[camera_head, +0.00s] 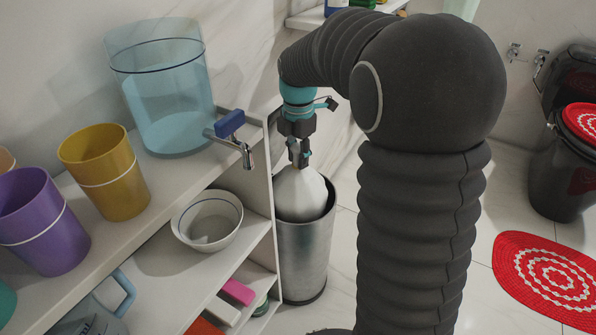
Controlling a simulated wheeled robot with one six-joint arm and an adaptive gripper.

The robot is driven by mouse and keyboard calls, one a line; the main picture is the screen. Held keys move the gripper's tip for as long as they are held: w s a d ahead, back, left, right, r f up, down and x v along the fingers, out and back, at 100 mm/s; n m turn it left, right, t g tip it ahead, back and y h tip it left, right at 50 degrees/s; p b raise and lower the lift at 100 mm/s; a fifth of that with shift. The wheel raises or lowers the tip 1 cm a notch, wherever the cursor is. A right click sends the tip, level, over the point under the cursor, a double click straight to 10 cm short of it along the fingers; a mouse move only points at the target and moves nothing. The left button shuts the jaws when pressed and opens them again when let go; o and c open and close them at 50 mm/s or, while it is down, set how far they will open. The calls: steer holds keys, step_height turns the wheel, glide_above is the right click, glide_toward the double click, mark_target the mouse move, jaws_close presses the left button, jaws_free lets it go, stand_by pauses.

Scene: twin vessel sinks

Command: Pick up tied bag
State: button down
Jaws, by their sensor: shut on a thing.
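The tied bag (301,195) is white and narrows to its top. It sits in the mouth of a round metal bin (304,250), with its lower part hidden inside the bin. My gripper (301,161) points down from above and is shut on the gathered top of the bag. The bag hangs upright below the fingers. The fingertips are small in view and partly merge with the bag's neck.
A white shelf unit (160,184) stands close left of the bin, holding a blue clear container (165,110), a yellow cup (105,172), a purple cup (40,222) and a bowl (207,220). A red patterned rug (548,277) lies on the floor at right, near a black toilet (557,170).

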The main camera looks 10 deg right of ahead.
step_height(320, 180, up, 11)
steer(key=shift+f+p, duration=0.2)
steer(key=shift+p, duration=0.45)
steer(key=shift+r+p, duration=1.4)
steer(key=shift+r, duration=0.15)
